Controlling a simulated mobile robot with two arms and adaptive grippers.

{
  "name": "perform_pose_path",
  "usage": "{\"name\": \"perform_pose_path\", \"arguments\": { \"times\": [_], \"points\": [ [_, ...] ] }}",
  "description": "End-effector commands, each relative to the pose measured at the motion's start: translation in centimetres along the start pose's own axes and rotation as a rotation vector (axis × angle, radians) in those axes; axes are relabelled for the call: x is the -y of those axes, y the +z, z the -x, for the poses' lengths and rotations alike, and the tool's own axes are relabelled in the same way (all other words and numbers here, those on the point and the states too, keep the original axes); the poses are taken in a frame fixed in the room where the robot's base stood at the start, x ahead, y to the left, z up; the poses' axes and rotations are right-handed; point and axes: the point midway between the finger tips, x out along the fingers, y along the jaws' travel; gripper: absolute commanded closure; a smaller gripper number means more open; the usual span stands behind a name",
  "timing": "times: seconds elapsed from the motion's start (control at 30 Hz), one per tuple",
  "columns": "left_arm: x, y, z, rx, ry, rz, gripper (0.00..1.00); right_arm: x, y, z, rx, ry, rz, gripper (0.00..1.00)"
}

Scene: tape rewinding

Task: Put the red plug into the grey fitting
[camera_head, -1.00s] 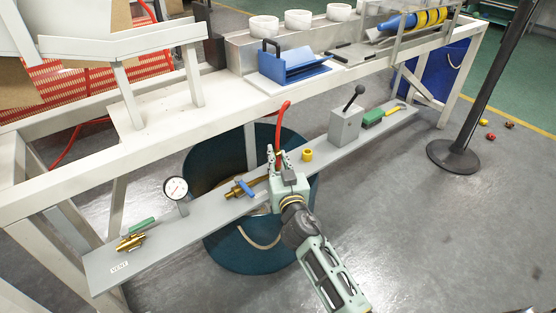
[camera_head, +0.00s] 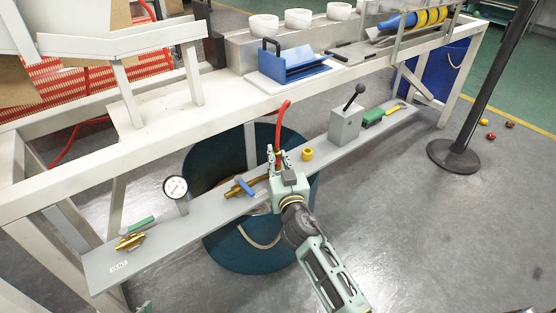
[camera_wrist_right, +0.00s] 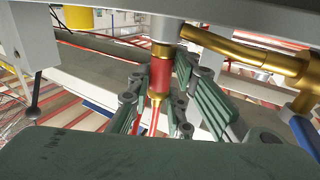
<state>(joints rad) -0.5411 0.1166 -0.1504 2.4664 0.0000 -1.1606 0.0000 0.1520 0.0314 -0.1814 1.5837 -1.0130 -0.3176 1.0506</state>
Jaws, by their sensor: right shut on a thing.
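The red plug (camera_wrist_right: 161,76) is a short red sleeve with brass ends and a red hose trailing from it. The grey fitting (camera_wrist_right: 165,28) is a grey cylinder joined to a brass pipe in the right wrist view. The plug's brass end is lined up with the fitting's mouth and appears at or just inside it; the exact depth is unclear. My right gripper (camera_head: 281,157) is shut on the plug, its fingers (camera_wrist_right: 160,108) on either side. In the head view the fingers hide most of the plug and the fitting. My left gripper cannot be made out.
The grey shelf board (camera_head: 221,208) carries a blue-handled brass valve (camera_head: 245,187), a gauge (camera_head: 175,188), a yellow cap (camera_head: 307,154) and a grey lever box (camera_head: 345,124). The white bench (camera_head: 240,100) runs above. A dark teal drum (camera_head: 250,258) stands below.

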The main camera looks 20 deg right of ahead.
Motion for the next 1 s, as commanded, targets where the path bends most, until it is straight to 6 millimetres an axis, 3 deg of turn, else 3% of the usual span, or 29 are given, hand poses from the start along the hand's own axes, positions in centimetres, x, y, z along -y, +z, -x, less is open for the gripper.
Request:
{"name": "perform_pose_path", "arguments": {
  "times": [1.0],
  "points": [
    [-0.2, -2.0, -0.3, -0.09, 0.005, -0.001, 1.0, 0.0, 0.5, 0.0, 0.003, 0.0, 0.0, 1.0]
  ]
}}
